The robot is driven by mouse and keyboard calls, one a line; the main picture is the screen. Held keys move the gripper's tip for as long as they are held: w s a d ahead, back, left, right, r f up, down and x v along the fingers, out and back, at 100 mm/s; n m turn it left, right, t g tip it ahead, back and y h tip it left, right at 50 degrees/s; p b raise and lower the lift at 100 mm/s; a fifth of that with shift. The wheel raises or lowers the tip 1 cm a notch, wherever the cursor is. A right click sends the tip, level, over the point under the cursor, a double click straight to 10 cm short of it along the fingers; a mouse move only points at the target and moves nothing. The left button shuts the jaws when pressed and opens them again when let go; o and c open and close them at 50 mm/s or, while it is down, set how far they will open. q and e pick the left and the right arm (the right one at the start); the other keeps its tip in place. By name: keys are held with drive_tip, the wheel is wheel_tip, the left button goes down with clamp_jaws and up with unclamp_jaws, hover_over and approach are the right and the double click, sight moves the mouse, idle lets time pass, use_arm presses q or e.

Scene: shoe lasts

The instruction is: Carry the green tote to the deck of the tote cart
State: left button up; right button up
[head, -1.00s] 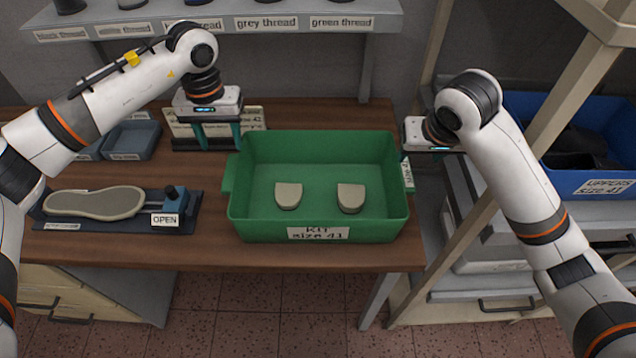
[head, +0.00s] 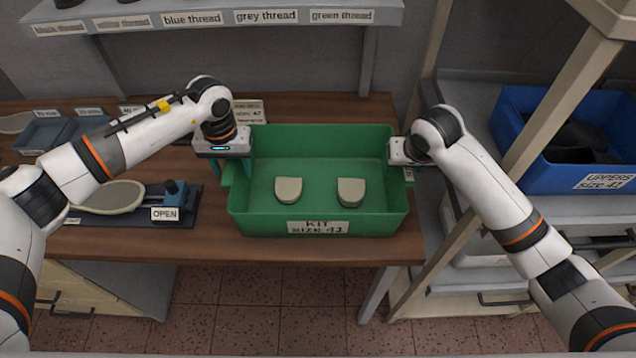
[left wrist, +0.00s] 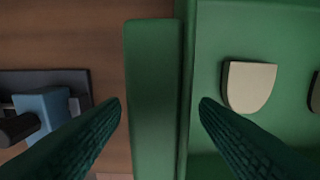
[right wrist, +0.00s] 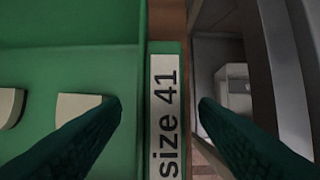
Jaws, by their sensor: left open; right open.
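The green tote (head: 318,224) stands on the wooden bench, labelled "KIT size 41". Two beige heel-shaped pieces (head: 289,190) (head: 351,192) lie in it. My left gripper (head: 232,175) is open at the tote's left end; in the left wrist view its fingers (left wrist: 160,103) lie either side of the green end ledge (left wrist: 152,60). My right gripper (head: 400,172) is open at the right end; in the right wrist view its fingers (right wrist: 160,103) lie either side of the ledge with the "size 41" label (right wrist: 165,110). Whether the fingers touch the tote is unclear. I cannot identify the tote cart in these views.
A clamp fixture (head: 172,205) marked "OPEN" with a sole-shaped piece (head: 112,197) lies left of the tote. A thread shelf (head: 215,18) hangs behind. On the right, a rack post (head: 540,110) and a blue bin (head: 560,178) labelled "UPPERS" stand close to my right arm.

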use_arm(q)
drive_tip(key=shift+f, duration=0.5)
use_arm(e)
drive_tip(key=shift+w+f, duration=0.2)
drive_tip(key=shift+f, duration=0.25)
use_arm(q)
drive_tip(key=shift+r, duration=0.1)
clamp_jaws()
use_arm(e)
drive_tip(key=shift+r, duration=0.1)
clamp_jaws()
